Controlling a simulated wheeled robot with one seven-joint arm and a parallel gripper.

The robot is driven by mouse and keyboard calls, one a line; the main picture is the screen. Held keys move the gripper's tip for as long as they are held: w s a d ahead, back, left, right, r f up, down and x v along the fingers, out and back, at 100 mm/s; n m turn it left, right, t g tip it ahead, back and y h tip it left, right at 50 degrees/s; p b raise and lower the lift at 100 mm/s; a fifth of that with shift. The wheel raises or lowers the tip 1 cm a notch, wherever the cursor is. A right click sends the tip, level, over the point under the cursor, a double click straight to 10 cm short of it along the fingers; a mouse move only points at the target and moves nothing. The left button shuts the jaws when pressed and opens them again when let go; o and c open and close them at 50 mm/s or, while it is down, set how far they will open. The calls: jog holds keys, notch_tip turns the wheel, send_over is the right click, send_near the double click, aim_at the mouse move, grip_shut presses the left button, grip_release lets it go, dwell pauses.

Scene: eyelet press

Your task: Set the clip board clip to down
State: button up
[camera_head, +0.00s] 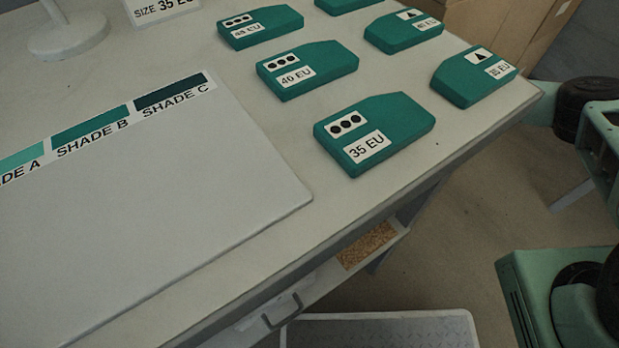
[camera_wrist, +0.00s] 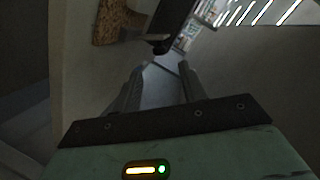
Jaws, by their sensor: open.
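I cannot make out the clip board or its clip in either view. My gripper (camera_wrist: 161,70) shows in the wrist view, with its two grey fingers apart and nothing visible between them. Beyond the fingertips are a pale surface and a dark slab-like part (camera_wrist: 172,22) that I cannot identify. My gripper does not show in the head view.
The pale table (camera_head: 245,270) carries a shade board (camera_head: 150,210) and several green blocks, one marked 35 EU (camera_head: 400,122). Below its edge are a handle (camera_head: 282,312), a speckled brown patch (camera_head: 368,245) and a grey tray (camera_head: 400,330). Cardboard (camera_head: 490,30) stands behind.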

jog(key=b+x, duration=0.1)
jog(key=x, duration=0.9)
jog(key=shift+s+a, duration=0.3)
grip_shut()
